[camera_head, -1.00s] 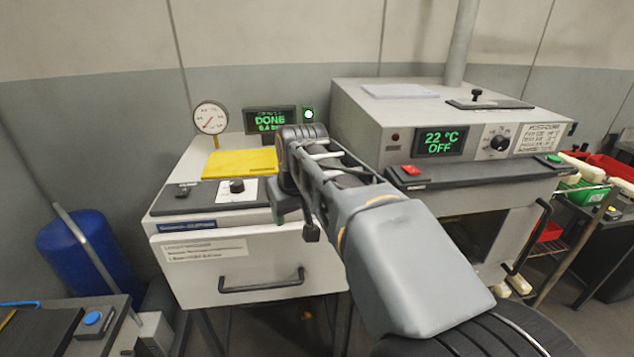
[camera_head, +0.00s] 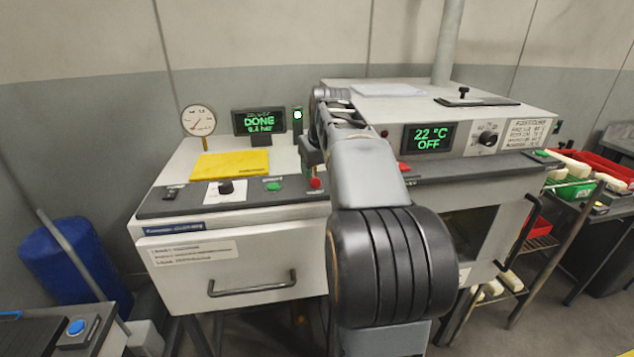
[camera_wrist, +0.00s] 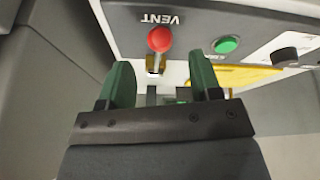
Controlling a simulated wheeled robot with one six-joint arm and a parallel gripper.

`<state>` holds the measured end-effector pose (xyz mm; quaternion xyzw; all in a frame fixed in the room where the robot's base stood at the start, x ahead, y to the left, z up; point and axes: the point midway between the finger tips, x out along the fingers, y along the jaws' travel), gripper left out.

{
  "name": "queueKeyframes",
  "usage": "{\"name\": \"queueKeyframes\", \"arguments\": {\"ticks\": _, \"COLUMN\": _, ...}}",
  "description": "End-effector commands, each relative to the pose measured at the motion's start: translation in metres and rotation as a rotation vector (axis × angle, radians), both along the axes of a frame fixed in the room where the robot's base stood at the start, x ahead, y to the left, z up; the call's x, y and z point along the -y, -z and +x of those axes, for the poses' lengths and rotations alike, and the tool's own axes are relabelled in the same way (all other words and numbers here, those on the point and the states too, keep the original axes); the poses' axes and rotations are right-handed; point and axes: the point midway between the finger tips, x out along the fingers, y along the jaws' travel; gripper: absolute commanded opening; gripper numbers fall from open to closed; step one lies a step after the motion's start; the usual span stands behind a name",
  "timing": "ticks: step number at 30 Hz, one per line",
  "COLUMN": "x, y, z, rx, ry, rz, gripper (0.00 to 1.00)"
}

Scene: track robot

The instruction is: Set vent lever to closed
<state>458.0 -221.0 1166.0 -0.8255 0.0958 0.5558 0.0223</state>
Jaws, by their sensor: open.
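The vent lever (camera_head: 315,183) has a red ball knob and stands at the right end of the dark control strip on the left machine. In the wrist view the lever (camera_wrist: 160,39) shows its red ball, a short brass stem and the "VENT" label, which appears upside down. My gripper (camera_wrist: 161,72) has two green fingers, open and apart, with nothing between them. The lever lies ahead of the fingertips, roughly in line with the gap. In the head view my gripper (camera_head: 311,160) is just above the lever, its fingers hard to make out. The lever's set position cannot be told.
A green button (camera_head: 273,186), a black knob (camera_head: 225,187) and a yellow plate (camera_head: 230,165) are left of the lever. A display (camera_head: 259,122) reads "DONE", beside a round gauge (camera_head: 198,121). The oven (camera_head: 480,118) stands close on the right, its display reading 22 °C OFF.

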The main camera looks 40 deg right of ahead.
Motion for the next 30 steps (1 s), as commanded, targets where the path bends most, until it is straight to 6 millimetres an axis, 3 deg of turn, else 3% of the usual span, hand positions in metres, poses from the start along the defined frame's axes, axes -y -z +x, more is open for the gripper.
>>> {"name": "queueKeyframes", "arguments": {"ticks": 3, "x": 0.002, "y": 0.02, "z": 0.008, "rx": -0.003, "ry": 0.0, "rz": 0.001, "gripper": 0.58}}
{"name": "queueKeyframes", "arguments": {"ticks": 9, "x": 0.006, "y": 0.041, "z": 0.016, "rx": -0.001, "ry": 0.0, "rz": 0.001, "gripper": 0.58}}
{"name": "queueKeyframes", "arguments": {"ticks": 24, "x": 0.007, "y": 0.05, "z": 0.02, "rx": 0.001, "ry": 0.0, "rz": 0.0, "gripper": 0.58}}
{"name": "queueKeyframes", "arguments": {"ticks": 30, "x": 0.007, "y": 0.05, "z": 0.02, "rx": 0.001, "ry": 0.0, "rz": 0.0, "gripper": 0.4}}
